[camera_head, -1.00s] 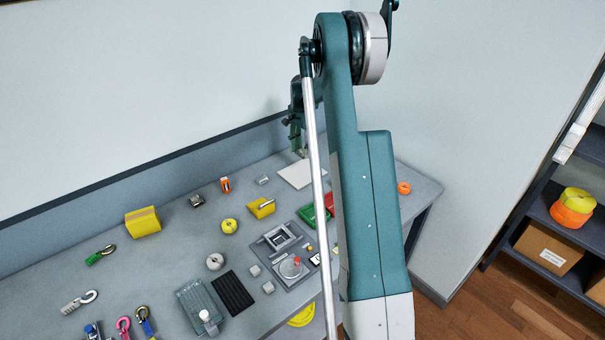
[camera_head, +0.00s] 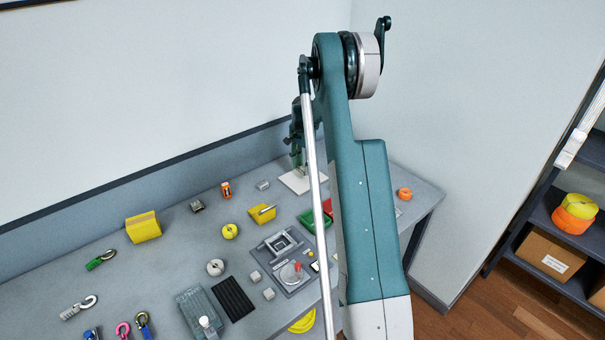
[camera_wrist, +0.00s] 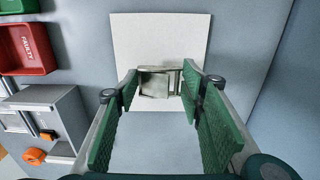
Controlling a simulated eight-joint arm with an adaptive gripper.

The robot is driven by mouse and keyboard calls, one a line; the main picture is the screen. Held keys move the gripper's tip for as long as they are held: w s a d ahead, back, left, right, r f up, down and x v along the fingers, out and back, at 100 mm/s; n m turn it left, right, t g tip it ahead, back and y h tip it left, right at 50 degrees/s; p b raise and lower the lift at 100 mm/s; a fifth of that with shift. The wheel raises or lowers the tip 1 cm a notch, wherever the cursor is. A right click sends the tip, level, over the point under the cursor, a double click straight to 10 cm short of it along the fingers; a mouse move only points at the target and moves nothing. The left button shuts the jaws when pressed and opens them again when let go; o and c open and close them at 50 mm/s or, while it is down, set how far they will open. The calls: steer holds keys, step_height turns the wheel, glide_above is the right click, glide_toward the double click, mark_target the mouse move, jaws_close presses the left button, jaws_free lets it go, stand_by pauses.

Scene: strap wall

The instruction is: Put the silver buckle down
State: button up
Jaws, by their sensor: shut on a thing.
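The silver buckle (camera_wrist: 158,82) is a small metal frame held between the green fingertips of my gripper (camera_wrist: 160,88) in the wrist view. Behind it lies a flat white sheet (camera_wrist: 160,38); I cannot tell whether the buckle touches it. In the head view my gripper (camera_head: 298,152) is at the far end of the bench, just above the white sheet (camera_head: 292,183). There the buckle is too small and too covered by my arm to make out clearly.
In the wrist view a red bin (camera_wrist: 27,60) marked FAULTY and a grey unit (camera_wrist: 45,112) stand left of the sheet. In the head view a small silver piece (camera_head: 262,185), an orange-banded piece (camera_head: 226,190) and a yellow block (camera_head: 143,228) lie on the bench (camera_head: 160,285).

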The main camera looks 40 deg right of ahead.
mark_target(303, 167)
steer(key=shift+f, duration=1.85)
steer(key=shift+f, duration=0.15)
steer(key=o, duration=0.9)
step_height(303, 167, up, 12)
steer(key=shift+r, duration=0.15)
steer(key=shift+a, duration=0.1)
